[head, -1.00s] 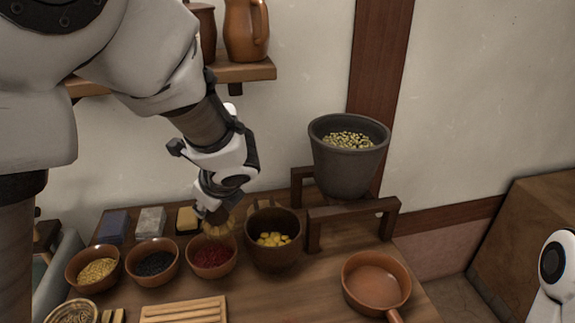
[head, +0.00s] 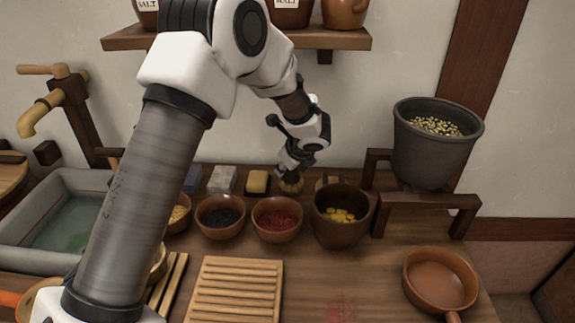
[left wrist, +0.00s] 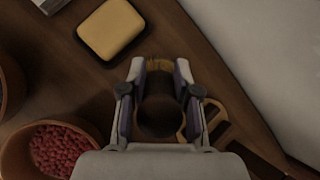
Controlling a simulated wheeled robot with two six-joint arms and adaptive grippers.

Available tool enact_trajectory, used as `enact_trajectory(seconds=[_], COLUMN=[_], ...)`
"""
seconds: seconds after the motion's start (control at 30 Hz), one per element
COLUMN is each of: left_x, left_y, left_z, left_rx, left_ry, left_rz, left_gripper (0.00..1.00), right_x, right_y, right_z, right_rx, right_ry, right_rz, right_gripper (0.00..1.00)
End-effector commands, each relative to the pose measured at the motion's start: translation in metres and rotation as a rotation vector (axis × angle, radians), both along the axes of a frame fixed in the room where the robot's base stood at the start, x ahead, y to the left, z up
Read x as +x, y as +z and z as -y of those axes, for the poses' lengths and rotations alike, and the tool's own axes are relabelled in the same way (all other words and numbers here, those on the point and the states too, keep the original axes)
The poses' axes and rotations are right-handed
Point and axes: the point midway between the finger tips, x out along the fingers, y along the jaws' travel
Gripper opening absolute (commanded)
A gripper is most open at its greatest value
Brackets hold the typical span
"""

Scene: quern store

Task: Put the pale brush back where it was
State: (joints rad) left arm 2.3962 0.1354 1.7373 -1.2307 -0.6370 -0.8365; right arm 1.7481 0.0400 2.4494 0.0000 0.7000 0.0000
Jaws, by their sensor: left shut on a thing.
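My left gripper (head: 291,172) is shut on the pale brush (head: 291,186), with the straw-coloured bristles low over the back of the table. It is behind the gap between the bowl of red grains (head: 276,228) and the taller brown bowl (head: 336,228). In the left wrist view the jaws (left wrist: 160,85) close around the brush's round brown body (left wrist: 158,118), and a strip of its pale bristles shows between the fingertips. I cannot tell whether the bristles touch the table. My right gripper is not in view.
A yellow block (head: 257,182) lies left of the brush. Wooden pieces (head: 327,182) stand right of it, behind the brown bowl. A grey hopper (head: 428,150) on a wooden frame is farther right. A slatted board (head: 235,290) and a pan (head: 440,280) are in front.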

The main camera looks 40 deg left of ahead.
Motion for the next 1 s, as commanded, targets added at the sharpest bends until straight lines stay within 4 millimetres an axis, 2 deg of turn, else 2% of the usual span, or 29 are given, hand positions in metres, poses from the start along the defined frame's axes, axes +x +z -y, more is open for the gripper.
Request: enact_trajectory(seconds=[0.03,0.1,0.3,0.37,0.43,0.5,0.87,0.9,0.97,1.0], left_x=[0.005,0.008,0.018,0.020,0.019,0.019,0.019,0.019,0.019,0.019], left_y=[0.012,0.013,0.011,0.011,-0.002,-0.007,-0.010,-0.011,-0.011,-0.011], left_z=[-0.002,-0.004,-0.011,-0.012,-0.011,-0.011,-0.011,-0.011,-0.011,-0.011], left_rx=[-0.017,-0.047,-0.124,-0.148,-0.150,-0.149,-0.147,-0.147,-0.148,-0.148], left_ry=[0.003,0.003,0.006,0.004,0.001,-0.001,0.000,0.000,-0.001,-0.001], left_rz=[-0.019,-0.060,-0.193,-0.227,-0.236,-0.233,-0.231,-0.231,-0.230,-0.230], left_gripper=[0.03,0.03,0.03,0.03,0.03,0.03,0.03,0.35,0.56,0.56], right_x=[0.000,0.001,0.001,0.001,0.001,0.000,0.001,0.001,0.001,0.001], right_y=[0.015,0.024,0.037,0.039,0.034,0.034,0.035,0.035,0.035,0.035], right_z=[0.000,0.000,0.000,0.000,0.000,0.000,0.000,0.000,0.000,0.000], right_rx=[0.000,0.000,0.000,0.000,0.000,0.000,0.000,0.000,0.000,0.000], right_ry=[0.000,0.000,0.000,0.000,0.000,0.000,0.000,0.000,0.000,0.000], right_rz=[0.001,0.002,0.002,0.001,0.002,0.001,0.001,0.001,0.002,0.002], right_gripper=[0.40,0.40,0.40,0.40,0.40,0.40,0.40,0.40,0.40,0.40])
